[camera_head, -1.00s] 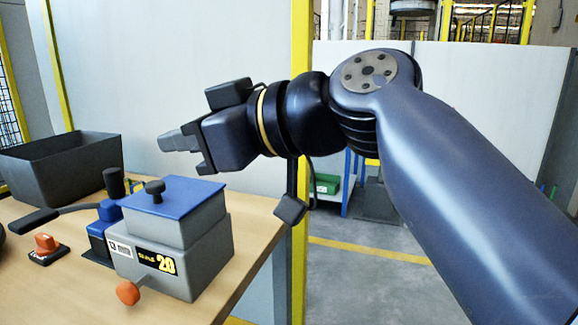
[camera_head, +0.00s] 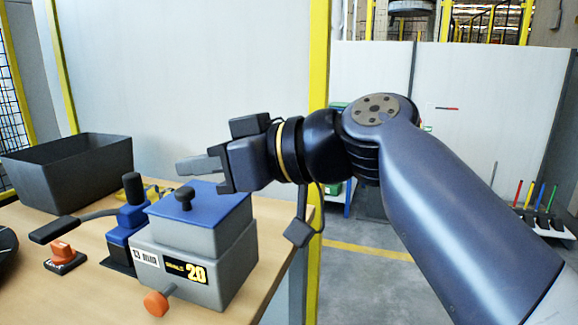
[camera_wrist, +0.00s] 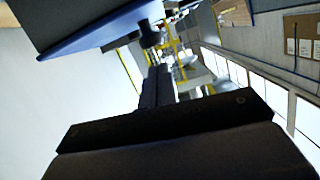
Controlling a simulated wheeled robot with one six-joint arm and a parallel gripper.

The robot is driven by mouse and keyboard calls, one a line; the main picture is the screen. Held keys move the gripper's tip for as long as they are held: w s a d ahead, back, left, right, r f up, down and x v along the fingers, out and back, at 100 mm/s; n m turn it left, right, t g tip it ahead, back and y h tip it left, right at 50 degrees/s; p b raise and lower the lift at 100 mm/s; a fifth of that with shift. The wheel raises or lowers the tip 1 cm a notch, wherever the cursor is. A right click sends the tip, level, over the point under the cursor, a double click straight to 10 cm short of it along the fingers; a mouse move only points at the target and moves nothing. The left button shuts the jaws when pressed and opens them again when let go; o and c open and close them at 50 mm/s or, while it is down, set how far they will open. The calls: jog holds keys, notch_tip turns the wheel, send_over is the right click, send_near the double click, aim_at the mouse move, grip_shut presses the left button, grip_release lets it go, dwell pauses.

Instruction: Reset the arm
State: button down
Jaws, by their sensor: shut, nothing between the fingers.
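My gripper (camera_head: 196,166) is in the head view, pointing left, with its fingers together and nothing between them. It is above and behind the blue lid of the grey seal box (camera_head: 190,255), which bears the number 20. In the head view my arm reaches in from the lower right. In the wrist view the closed fingers (camera_wrist: 158,88) point away from the camera. The blue lid's edge (camera_wrist: 100,38) crosses the top left of that view, with its dark knob (camera_wrist: 149,32) beside the fingers.
On the wooden table (camera_head: 90,285) stand a dark grey bin (camera_head: 70,175), a blue tool with a black handle (camera_head: 125,225) and an orange-knobbed piece (camera_head: 63,256). A yellow post (camera_head: 318,100) rises behind my wrist. Open floor (camera_head: 375,285) lies right of the table.

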jog(key=shift+w+d+r+m+g+p, duration=0.2)
jog(key=shift+w+r+m+p, duration=0.35)
jog(key=shift+p, duration=0.7)
jog(key=shift+w+d+r+m+g+p, duration=0.2)
jog(key=shift+w+r+m+p, duration=0.3)
jog(key=shift+p, duration=0.7)
jog(key=w+d+r+m+g+y+p, duration=0.2)
jog(key=w+m+p, duration=0.4)
jog(key=p, duration=0.9)
jog(key=shift+w+m, duration=0.25)
jog(key=shift+m, duration=0.2)
jog(key=shift+d, duration=0.1)
